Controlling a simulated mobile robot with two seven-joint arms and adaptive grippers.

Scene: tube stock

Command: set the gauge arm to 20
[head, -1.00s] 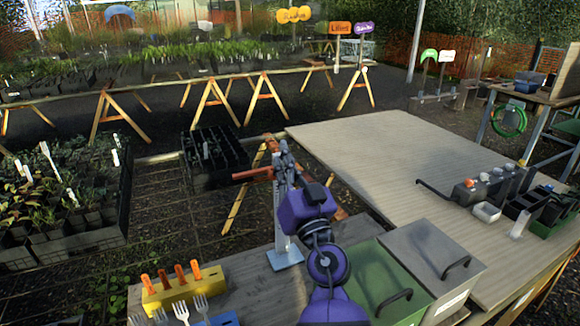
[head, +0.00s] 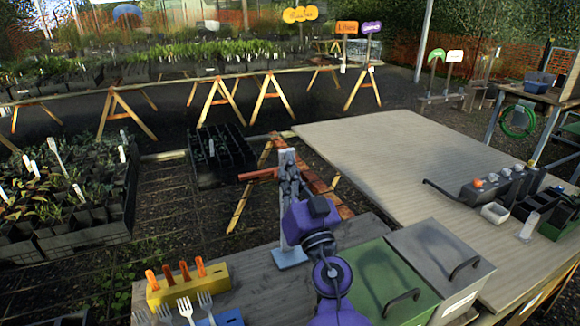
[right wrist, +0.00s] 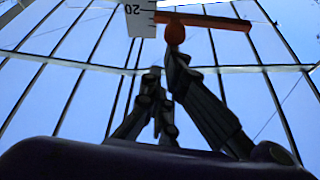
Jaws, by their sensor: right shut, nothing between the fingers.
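The gauge is a pale upright post (head: 287,155) on a light blue foot (head: 290,258) at the bench's far edge. Its orange arm (head: 259,174) sticks out left from the upper post, roughly level. In the right wrist view the arm (right wrist: 208,20) crosses beside the white scale plate (right wrist: 140,20), close to the number 20. A rounded orange knob (right wrist: 174,33) hangs at the arm. My right gripper (head: 289,168) is shut and empty in front of the post, with one dark fingertip at or just under the knob; contact is unclear. My left gripper is out of view.
A yellow block with orange-handled tools (head: 190,290) and forks (head: 186,309) stand at front left. Green (head: 385,280) and grey (head: 440,255) lidded bins are right of my arm. The wooden table (head: 390,150) behind is largely clear.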

